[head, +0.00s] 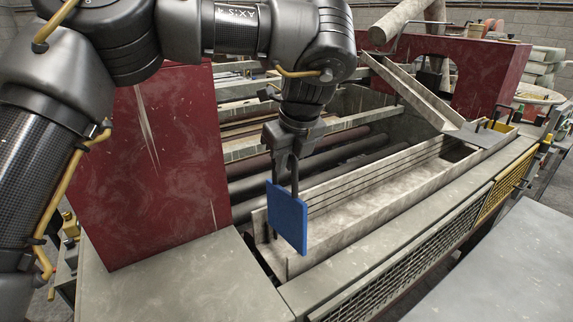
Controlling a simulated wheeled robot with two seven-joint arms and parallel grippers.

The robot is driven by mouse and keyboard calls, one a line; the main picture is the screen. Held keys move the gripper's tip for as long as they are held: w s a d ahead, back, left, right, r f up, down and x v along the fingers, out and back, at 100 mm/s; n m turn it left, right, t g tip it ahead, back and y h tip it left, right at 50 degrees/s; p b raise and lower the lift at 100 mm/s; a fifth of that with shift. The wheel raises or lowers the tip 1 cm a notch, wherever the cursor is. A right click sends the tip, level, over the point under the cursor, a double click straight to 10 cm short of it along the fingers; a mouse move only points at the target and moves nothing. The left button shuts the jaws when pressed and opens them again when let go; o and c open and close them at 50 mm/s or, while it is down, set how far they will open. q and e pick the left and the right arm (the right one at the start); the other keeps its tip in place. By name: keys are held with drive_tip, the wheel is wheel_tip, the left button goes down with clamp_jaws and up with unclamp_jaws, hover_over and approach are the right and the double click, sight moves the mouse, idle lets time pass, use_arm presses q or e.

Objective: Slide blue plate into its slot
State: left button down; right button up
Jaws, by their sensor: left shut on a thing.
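The blue plate (288,222) is a thin square panel. It hangs upright below my left gripper (286,178), whose fingers point down and are shut on its upper edge. The plate is at the near left end of a long pale slotted rack (375,193) with several narrow parallel slots running lengthwise. The plate covers part of that rack end, and I cannot tell whether it touches the rack. My right gripper is not in view.
A dark red machine block (160,165) stands close at the left, another red frame (490,75) at the back right. Dark rollers (320,155) lie behind the rack. A grey ledge (390,255) and mesh guard (420,270) run along the front. A grey surface (500,275) at lower right is clear.

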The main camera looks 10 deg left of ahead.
use_arm(q)
drive_tip(key=shift+s+d+f+t+b, duration=0.2)
drive_tip(key=shift+f+t+b, duration=0.3)
drive_tip(key=shift+b, duration=0.7)
drive_tip(key=shift+r+y, duration=0.15)
drive_tip(key=shift+y, duration=0.15)
drive_tip(key=shift+r, duration=0.1)
drive_tip(key=shift+b, duration=0.35)
drive_tip(key=shift+w+t+b, duration=0.25)
drive_tip(key=shift+t+b, duration=0.35)
drive_tip(key=shift+b, duration=0.25)
drive_tip(key=shift+w+a+r+t+b, duration=0.1)
drive_tip(key=shift+w+r+t+b, duration=0.05)
drive_tip(key=shift+t+b, duration=0.3)
drive_tip(key=shift+r+y, duration=0.1)
drive_tip(key=shift+y, duration=0.2)
drive_tip(key=shift+n+t+b, duration=0.4)
drive_tip(key=shift+t+b, duration=0.25)
drive_tip(key=shift+b, duration=1.15)
